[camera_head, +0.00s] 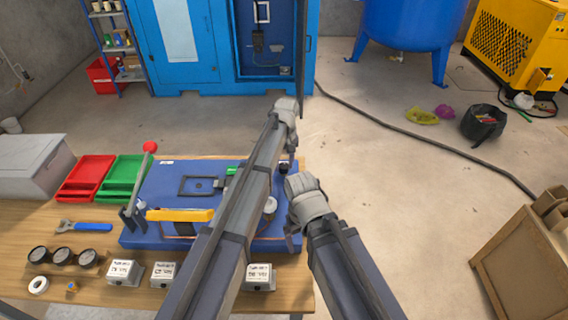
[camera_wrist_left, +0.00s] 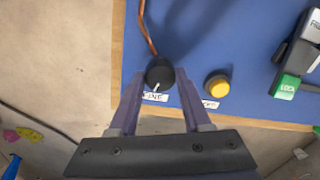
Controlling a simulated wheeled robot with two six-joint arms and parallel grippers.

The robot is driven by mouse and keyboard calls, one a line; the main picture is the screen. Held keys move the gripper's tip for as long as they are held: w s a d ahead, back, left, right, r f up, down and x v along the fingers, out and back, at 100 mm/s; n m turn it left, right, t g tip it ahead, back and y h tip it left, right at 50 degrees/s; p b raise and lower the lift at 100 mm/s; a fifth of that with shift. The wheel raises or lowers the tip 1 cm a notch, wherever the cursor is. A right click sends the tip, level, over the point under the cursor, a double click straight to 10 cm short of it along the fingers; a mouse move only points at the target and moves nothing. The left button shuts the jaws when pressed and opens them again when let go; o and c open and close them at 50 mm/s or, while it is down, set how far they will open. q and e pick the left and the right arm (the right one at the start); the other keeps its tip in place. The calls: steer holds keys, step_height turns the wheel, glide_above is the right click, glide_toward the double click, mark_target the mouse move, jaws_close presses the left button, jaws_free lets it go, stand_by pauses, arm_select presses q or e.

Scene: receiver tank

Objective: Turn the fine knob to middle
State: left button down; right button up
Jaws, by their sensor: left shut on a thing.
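The fine knob (camera_wrist_left: 160,72) is a round black knob with a white pointer line, on the blue panel (camera_wrist_left: 195,40) in the left wrist view. Its pointer slants down and slightly left, toward the white label (camera_wrist_left: 155,97) below it. My left gripper (camera_wrist_left: 160,82) has one finger on each side of the knob and is shut on it. In the head view my left gripper (camera_head: 291,157) reaches down at the panel's far right corner. My right gripper (camera_head: 292,232) is by the panel's right edge; its fingers are too small to judge.
A yellow button (camera_wrist_left: 217,85) and a green-tipped lock clamp (camera_wrist_left: 287,86) are right of the knob in the wrist view. A red-balled lever (camera_head: 150,147) stands at the panel's left. Several labelled boxes (camera_head: 123,271) line the wooden table's (camera_head: 30,220) front.

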mark_target(285, 165)
arm_select(q)
steer(key=shift+n, duration=1.5)
steer(key=shift+c, duration=1.8)
jaws_free()
step_height(285, 165, up, 8)
steer(key=p, duration=0.8)
steer(key=shift+d+f, duration=0.1)
steer(key=shift+f, duration=0.2)
